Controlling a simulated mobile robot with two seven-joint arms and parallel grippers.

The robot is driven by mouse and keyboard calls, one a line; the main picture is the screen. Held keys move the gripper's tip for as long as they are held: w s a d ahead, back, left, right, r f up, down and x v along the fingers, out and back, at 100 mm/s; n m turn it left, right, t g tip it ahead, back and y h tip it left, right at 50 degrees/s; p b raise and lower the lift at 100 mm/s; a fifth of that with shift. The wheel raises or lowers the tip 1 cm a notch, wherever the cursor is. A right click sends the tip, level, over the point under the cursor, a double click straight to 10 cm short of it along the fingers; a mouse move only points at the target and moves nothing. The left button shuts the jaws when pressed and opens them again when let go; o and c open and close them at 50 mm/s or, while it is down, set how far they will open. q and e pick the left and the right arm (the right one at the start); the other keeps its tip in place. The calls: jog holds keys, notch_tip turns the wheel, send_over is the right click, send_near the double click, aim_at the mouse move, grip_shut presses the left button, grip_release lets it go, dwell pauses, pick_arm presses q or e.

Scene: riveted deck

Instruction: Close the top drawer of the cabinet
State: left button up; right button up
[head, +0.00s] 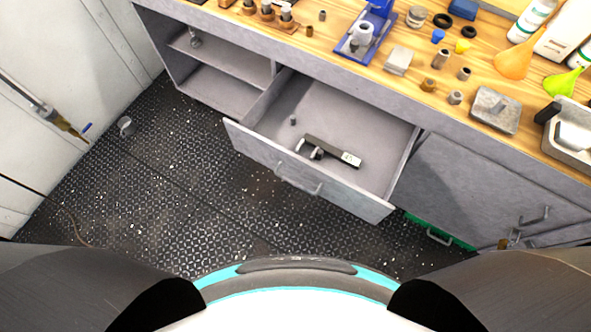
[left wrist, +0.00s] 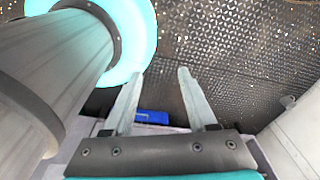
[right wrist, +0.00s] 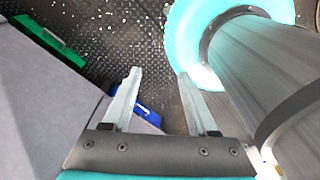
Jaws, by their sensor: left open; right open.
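The grey cabinet (head: 444,185) stands under a wooden worktop across the head view. Its top drawer (head: 258,158) is pulled out, with a bar handle (head: 298,180) on its front panel. A black and white tool (head: 330,150) and a small grey piece lie inside the drawer. My left gripper (left wrist: 159,86) shows in the left wrist view with its fingers apart and nothing between them. My right gripper (right wrist: 160,88) shows in the right wrist view, also open and empty. Neither gripper shows in the head view, and neither touches the drawer.
The worktop (head: 340,72) carries bottles, funnels, metal parts and a blue vice-like tool (head: 366,35). Left of the drawer is an open shelf compartment (head: 215,85). A green drawer (head: 440,232) sits low at the right. The dark studded floor (head: 165,190) before the drawer is mostly clear.

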pick_arm(q)
jog(key=shift+s+a, duration=0.3)
jog(key=shift+s, duration=0.25)
